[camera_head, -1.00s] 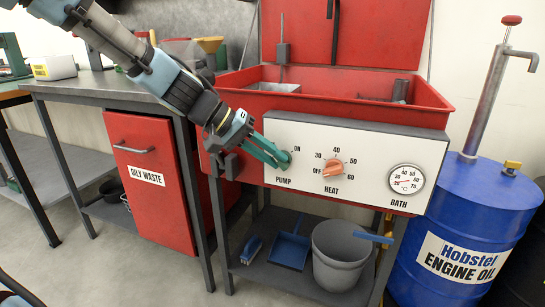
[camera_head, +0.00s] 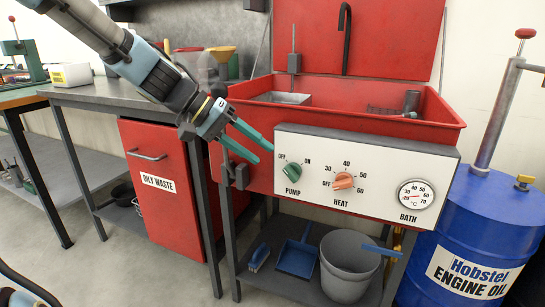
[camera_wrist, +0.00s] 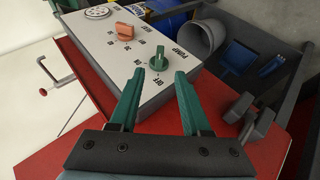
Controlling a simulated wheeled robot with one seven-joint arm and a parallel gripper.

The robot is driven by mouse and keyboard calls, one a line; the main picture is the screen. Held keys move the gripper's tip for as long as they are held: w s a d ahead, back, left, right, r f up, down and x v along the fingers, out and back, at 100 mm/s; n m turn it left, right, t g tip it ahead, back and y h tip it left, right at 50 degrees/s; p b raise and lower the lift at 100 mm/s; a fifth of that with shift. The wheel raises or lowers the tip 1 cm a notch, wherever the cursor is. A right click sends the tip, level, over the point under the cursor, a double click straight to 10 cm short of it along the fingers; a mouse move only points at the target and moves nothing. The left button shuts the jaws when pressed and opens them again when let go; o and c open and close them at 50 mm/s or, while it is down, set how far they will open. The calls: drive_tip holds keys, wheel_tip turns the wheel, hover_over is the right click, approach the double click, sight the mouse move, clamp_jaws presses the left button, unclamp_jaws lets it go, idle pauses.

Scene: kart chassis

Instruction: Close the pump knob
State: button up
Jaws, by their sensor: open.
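The green pump knob (camera_head: 291,178) is on the white control panel (camera_head: 372,205) at the front of the red wash tub, between OFF at upper left and ON at upper right. Its ridge slants from upper left to lower right and lines up with the OFF mark. In the wrist view the knob (camera_wrist: 158,62) shows beyond and between the fingertips, its ridge in line with OFF. My gripper (camera_head: 264,156) is open and empty, its green fingers apart from the knob, up and to its left.
The orange heat knob (camera_head: 342,181) and the bath gauge (camera_head: 415,195) are on the same panel. A red oily waste cabinet (camera_head: 160,205) stands at left, and a blue engine oil drum (camera_head: 470,235) at right. A grey bucket (camera_head: 345,270) sits on the lower shelf.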

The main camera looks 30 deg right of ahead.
drive_tip(key=shift+p+v, duration=0.3)
drive_tip(key=shift+v, duration=1.15)
